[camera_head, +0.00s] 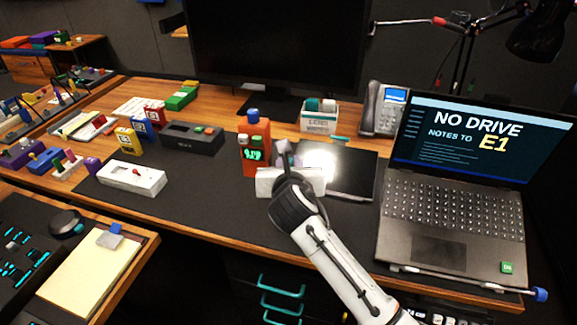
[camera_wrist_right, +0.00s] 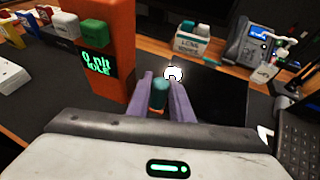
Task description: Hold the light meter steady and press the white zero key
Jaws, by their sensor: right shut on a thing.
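The light meter appears to be the upright orange device (camera_head: 258,162) with a green lit display and a blue top. In the right wrist view its orange body (camera_wrist_right: 108,45) stands left of my fingers. My right gripper (camera_head: 287,152) is just right of the meter. In the wrist view its purple-grey fingers (camera_wrist_right: 160,97) are shut on a teal stub (camera_wrist_right: 159,92) with an orange band. I cannot tell whether the stub joins the meter. My left gripper is not in view.
A dark flat panel (camera_head: 350,172) with a bright glare lies right of the meter. A laptop (camera_head: 450,215) is farther right, a phone (camera_head: 385,108) behind. The dark mat before the meter is mostly clear.

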